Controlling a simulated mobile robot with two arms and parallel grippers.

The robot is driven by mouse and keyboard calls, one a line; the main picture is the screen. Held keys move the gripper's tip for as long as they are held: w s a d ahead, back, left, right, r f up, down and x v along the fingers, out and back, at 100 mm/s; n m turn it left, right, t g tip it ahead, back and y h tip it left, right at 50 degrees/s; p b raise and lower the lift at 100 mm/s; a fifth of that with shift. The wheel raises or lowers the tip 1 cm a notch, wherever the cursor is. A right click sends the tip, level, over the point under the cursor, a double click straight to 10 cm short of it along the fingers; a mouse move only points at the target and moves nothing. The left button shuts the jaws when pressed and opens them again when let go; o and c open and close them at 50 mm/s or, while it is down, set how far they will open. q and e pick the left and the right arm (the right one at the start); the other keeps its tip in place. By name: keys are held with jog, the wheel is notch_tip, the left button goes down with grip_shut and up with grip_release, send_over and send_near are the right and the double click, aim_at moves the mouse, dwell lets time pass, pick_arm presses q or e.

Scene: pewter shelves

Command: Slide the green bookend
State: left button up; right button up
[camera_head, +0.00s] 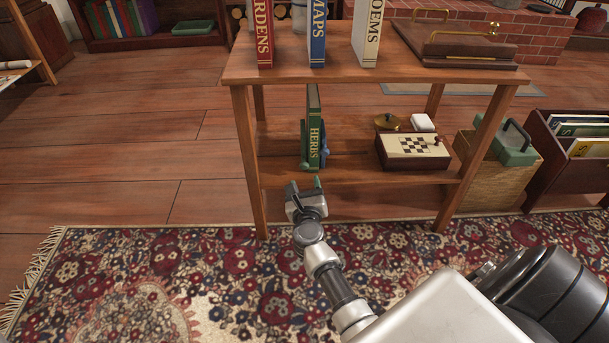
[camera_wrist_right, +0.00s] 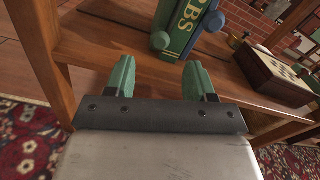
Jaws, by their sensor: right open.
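A green book lettered HERBS (camera_head: 314,130) stands upright on the lower shelf (camera_head: 350,178) of the wooden unit. It also shows in the right wrist view (camera_wrist_right: 184,28). My right gripper (camera_head: 305,186), with green fingertips, is open and empty at the shelf's front edge, just short of the book. In the right wrist view its two fingers (camera_wrist_right: 160,80) stand apart below the book. My left gripper is not in view.
A chessboard box (camera_head: 413,151) sits right of the book, with a brass dish (camera_head: 387,122) and white block behind it. Upright books and a wooden tray (camera_head: 455,47) are on the top shelf. Shelf legs flank the opening. A basket (camera_head: 490,180) stands at right.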

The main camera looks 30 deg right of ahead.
aim_at(304, 168)
jog(key=b+x, duration=0.1)
jog(key=x, duration=0.5)
jog(key=shift+b, duration=0.3)
jog(key=shift+c, duration=0.4)
grip_shut()
jog(key=shift+a, duration=0.15)
